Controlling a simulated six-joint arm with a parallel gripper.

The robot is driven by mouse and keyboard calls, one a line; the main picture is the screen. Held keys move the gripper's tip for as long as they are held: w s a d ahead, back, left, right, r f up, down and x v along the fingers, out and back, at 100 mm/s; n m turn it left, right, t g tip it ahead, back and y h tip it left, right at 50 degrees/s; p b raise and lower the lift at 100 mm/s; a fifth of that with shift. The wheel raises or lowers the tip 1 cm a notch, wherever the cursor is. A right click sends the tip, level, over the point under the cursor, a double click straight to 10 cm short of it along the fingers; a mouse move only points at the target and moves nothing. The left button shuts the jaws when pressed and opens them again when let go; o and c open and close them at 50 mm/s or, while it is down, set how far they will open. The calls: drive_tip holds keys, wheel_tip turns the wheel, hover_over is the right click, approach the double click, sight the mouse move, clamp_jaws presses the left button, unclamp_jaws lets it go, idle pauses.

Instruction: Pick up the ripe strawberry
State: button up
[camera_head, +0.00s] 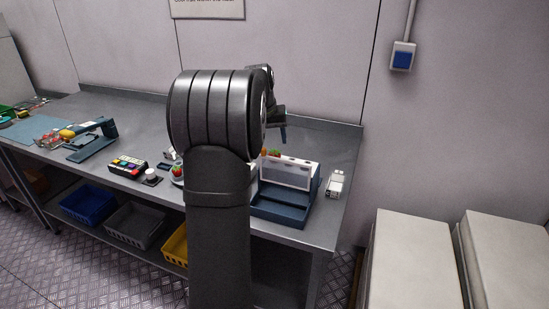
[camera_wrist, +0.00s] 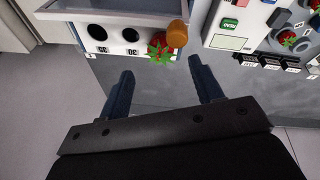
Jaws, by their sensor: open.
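A red strawberry with green leaves (camera_wrist: 161,48) sits at the white berry rack (camera_wrist: 118,47) in the wrist view, beside dark round holes. In the head view a small red-and-green berry (camera_head: 275,153) shows at the top of the rack (camera_head: 287,175). My gripper (camera_wrist: 163,87) is open and empty; its two blue fingers point toward the rack, with the strawberry ahead of the gap and apart from them. In the head view my gripper (camera_head: 281,122) is partly hidden behind my arm, above the rack.
An orange-brown rounded object (camera_wrist: 177,34) stands right beside the strawberry. The white device (camera_wrist: 258,28) with buttons is to the right in the wrist view. A dark blue tray (camera_head: 280,208) lies before the rack. A small white device (camera_head: 336,184) stands right of it.

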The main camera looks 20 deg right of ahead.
sight(274, 153)
drive_tip(key=shift+x, duration=3.35)
drive_tip(key=c, duration=0.6)
